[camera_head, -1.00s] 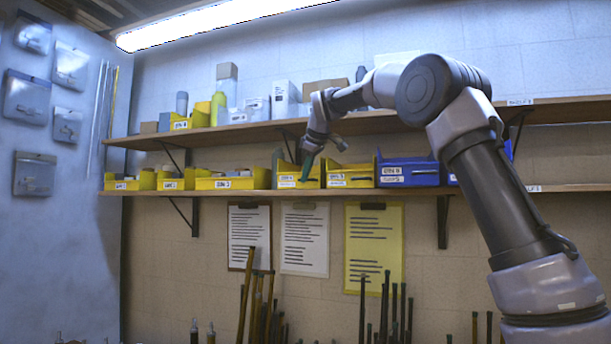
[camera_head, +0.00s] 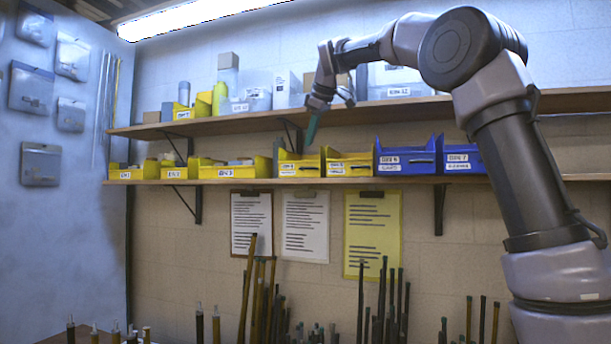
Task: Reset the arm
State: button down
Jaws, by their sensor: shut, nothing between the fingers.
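My arm rises from the lower right, bends at the top right and reaches left towards the wall shelves. My gripper (camera_head: 312,128) hangs at its end, pointing down, with teal fingertips shut and nothing seen between them. In the picture the fingertips lie in front of the upper shelf (camera_head: 230,126), just above a yellow bin (camera_head: 299,168) on the lower shelf. I cannot tell how far the gripper is from the bins in depth.
More yellow bins (camera_head: 236,171) and blue bins (camera_head: 403,168) line the lower shelf (camera_head: 330,181). Boxes and bottles stand on the upper shelf. Clipboards (camera_head: 251,224) hang below. Several upright rods (camera_head: 246,290) stand along the bottom. A grey panel (camera_head: 70,200) is at the left.

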jog(key=shift+s, duration=0.1)
jog(key=s+d+f+m, duration=0.4)
jog(key=s+d+m, duration=0.1)
jog(key=s+d, duration=0.4)
jog(key=s+d+f+m, duration=0.5)
jog(key=s+f+m, duration=0.1)
jog(key=s+f, duration=0.5)
jog(key=s+d+f+m, duration=0.6)
jog(key=s+f, duration=0.5)
jog(key=s, duration=0.1)
jog(key=shift+d+h, duration=0.3)
jog(key=shift+h, duration=0.1)
